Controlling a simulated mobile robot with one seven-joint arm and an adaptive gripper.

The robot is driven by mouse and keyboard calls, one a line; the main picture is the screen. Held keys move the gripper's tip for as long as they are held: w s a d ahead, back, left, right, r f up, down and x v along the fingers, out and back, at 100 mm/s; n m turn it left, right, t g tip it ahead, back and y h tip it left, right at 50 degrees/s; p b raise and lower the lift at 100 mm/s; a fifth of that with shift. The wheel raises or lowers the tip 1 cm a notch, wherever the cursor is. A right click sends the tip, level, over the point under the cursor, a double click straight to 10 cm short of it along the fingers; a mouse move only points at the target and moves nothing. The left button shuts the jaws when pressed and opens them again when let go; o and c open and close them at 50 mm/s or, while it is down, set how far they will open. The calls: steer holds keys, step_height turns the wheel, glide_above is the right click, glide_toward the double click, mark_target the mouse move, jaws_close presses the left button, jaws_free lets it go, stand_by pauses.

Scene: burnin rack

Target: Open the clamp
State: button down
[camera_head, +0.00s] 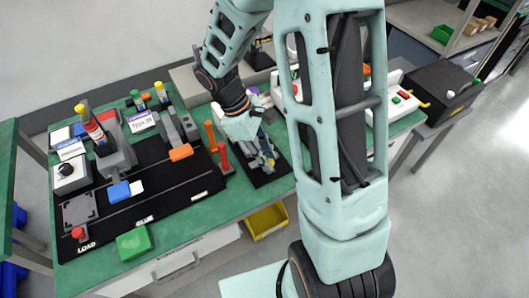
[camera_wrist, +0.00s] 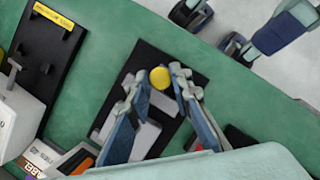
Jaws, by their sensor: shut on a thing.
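The clamp shows as a grey fixture on a black base plate (camera_head: 264,178), at the right of the bench's dark work area in the head view. In the wrist view its black base (camera_wrist: 187,72) lies under my fingers, with grey blocks between them. A round yellow knob (camera_wrist: 160,77), which I take as the clamp handle's end, sits between my fingertips. My gripper (camera_wrist: 161,78) is shut on this knob, pointing down over the base. In the head view my gripper (camera_head: 265,158) is small and partly hides the clamp. The clamp's lower parts are hidden by my fingers.
The green bench (camera_head: 185,235) carries a black board with labelled stations. Red (camera_head: 224,158) and orange (camera_head: 211,137) posts stand just left of my gripper. A white control box with buttons (camera_head: 402,100) is at the right, partly behind my arm. A yellow bin (camera_head: 267,221) sits below the front edge.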

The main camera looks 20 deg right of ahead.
mark_target(254, 167)
steer(key=shift+s+d, duration=0.2)
steer(key=shift+s, duration=0.8)
steer(key=c, duration=1.7)
jaws_free()
steer(key=shift+c, duration=0.2)
steer(key=shift+w+r, duration=0.15)
steer(key=v, duration=1.1)
steer(key=shift+a+r, duration=0.25)
steer(key=shift+r, duration=0.05)
steer(key=shift+w+f, duration=0.1)
steer(key=shift+f, duration=0.05)
